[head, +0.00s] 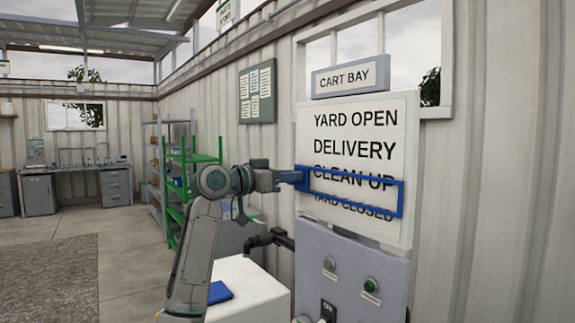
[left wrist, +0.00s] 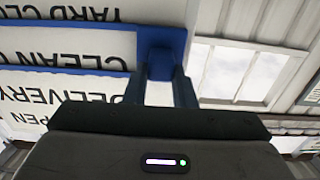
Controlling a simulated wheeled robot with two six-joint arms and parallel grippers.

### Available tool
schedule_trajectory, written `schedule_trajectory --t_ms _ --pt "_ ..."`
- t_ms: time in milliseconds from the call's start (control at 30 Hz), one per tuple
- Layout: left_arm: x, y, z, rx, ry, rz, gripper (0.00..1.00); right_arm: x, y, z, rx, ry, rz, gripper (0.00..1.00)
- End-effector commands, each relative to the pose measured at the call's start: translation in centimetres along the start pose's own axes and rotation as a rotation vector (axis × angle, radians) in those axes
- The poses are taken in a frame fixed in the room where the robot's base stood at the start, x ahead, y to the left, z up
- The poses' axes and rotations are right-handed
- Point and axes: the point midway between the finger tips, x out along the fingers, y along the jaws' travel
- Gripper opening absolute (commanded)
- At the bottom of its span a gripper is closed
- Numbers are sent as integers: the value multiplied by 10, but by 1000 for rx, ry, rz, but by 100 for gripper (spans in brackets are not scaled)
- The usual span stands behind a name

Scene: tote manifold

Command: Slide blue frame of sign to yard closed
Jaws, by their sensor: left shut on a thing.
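The white sign (head: 362,142) hangs on the wall at the right of the head view, with the lines YARD OPEN, DELIVERY, CLEAN UP and YARD CLOSED. The blue frame (head: 365,199) lies across its lower part, between CLEAN UP and YARD CLOSED. The frame's edges cover parts of both lines. My left gripper (head: 286,177) is shut on the frame's left end. The left wrist view shows the gripper's fingers (left wrist: 161,88) on a blue block of the frame (left wrist: 160,50). My right gripper is not visible.
A grey control box (head: 350,270) with buttons sits below the sign. A dark pipe (head: 268,240) and a white block with a blue item (head: 220,293) are below my left arm. A green shelf (head: 190,180) stands further back.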

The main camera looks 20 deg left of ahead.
Motion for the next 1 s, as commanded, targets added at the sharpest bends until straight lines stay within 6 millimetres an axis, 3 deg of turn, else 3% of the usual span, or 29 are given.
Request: schedule_trajectory --t_ms 33,200,667,700,767,1000 --pt "0 0 15 -1 -1 0 0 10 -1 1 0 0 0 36" --pt "0 0 31 -1 -1 1 0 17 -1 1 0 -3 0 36" --pt "0 0 35 -1 -1 0 0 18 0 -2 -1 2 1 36" --pt "0 0 35 -1 -1 0 31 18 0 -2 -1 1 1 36" --pt "0 0 35 -1 -1 0 43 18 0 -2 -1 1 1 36" --pt "0 0 35 -1 0 0 45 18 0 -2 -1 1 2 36"
